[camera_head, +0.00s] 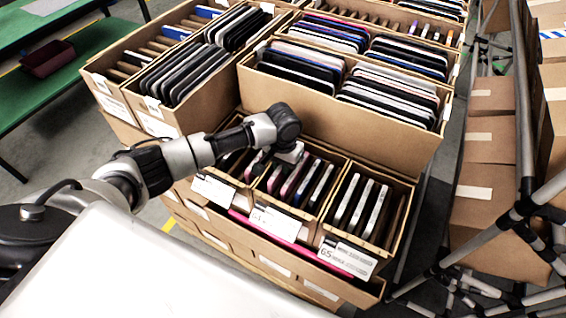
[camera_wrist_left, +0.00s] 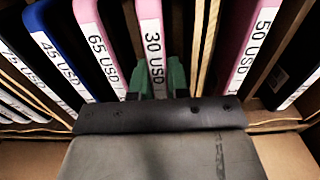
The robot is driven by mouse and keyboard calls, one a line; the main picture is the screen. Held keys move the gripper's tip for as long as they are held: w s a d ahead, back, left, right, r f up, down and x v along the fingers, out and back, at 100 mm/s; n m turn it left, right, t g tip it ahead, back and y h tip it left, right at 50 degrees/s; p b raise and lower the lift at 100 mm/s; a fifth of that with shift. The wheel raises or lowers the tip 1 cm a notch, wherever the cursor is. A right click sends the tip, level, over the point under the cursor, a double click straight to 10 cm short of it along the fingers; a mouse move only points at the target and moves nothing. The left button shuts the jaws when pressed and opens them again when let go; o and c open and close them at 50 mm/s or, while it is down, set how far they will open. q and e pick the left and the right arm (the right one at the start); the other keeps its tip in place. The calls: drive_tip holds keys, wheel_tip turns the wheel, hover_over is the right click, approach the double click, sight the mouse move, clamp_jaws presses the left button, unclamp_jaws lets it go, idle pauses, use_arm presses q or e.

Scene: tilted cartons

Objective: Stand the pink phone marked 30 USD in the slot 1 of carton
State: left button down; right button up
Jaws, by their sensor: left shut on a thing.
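The pink phone marked 30 USD (camera_wrist_left: 153,35) stands upright between the green fingertips of my left gripper (camera_wrist_left: 158,78) in the left wrist view. The gripper is shut on it. A wooden divider (camera_wrist_left: 203,40) is just to its right. In the head view my left gripper (camera_head: 286,157) is over the middle compartment of the front carton (camera_head: 361,248); its fingertips and the held phone are hard to make out there. I cannot tell which compartment is slot 1. My right gripper is not in view.
Beside the held phone are a pink phone marked 65 USD (camera_wrist_left: 97,40) and a blue phone marked 45 USD (camera_wrist_left: 50,48). Beyond the divider is a pink phone marked 50 USD (camera_wrist_left: 250,45). Large cartons of dark devices (camera_head: 395,139) stand behind. Grey tube framing (camera_head: 523,120) is at right.

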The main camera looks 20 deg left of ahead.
use_arm(q)
drive_tip(key=shift+f, duration=0.25)
idle(0.9)
drive_tip(key=c, duration=1.2)
unclamp_jaws()
drive_tip(key=shift+o, duration=0.9)
wheel_tip(320, 180, up, 10)
drive_tip(key=shift+d+f+b, duration=0.1)
drive_tip(key=shift+f+b, duration=0.15)
drive_tip(key=shift+b, duration=0.5)
drive_tip(key=shift+d+r, duration=0.1)
drive_tip(key=shift+r, duration=0.6)
wheel_tip(320, 180, up, 9)
drive_tip(key=p, duration=1)
drive_tip(key=shift+p, duration=0.3)
